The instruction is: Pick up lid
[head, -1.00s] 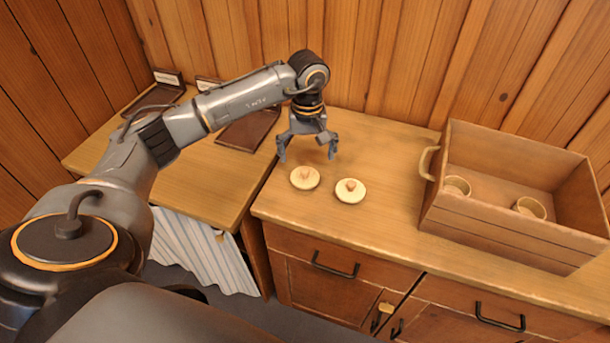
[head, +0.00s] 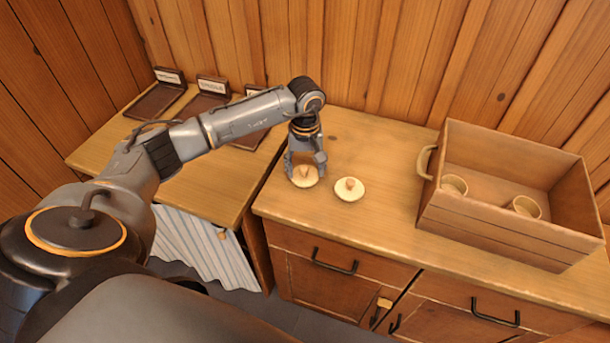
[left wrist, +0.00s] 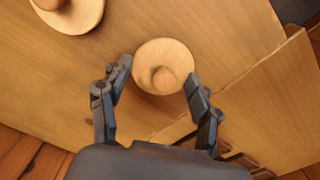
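Two round pale wooden lids with small knobs lie on the counter. My left gripper (head: 305,170) is low over the left lid (head: 305,182), pointing down. In the left wrist view this lid (left wrist: 150,52) shows between and just beyond the fingertips of my gripper (left wrist: 157,78). The fingers are spread wide, and a gap shows between them and the knob. The other lid (head: 350,194) lies just to the right, clear of the gripper. It is partly cut off in the left wrist view (left wrist: 85,15). My right gripper is not in view.
A wooden crate (head: 500,222) with two cups (head: 455,184) (head: 527,207) inside stands on the right of the counter (head: 390,150). Several dark labelled stands (head: 155,100) are on the side table (head: 110,150) at left. A plank wall is behind.

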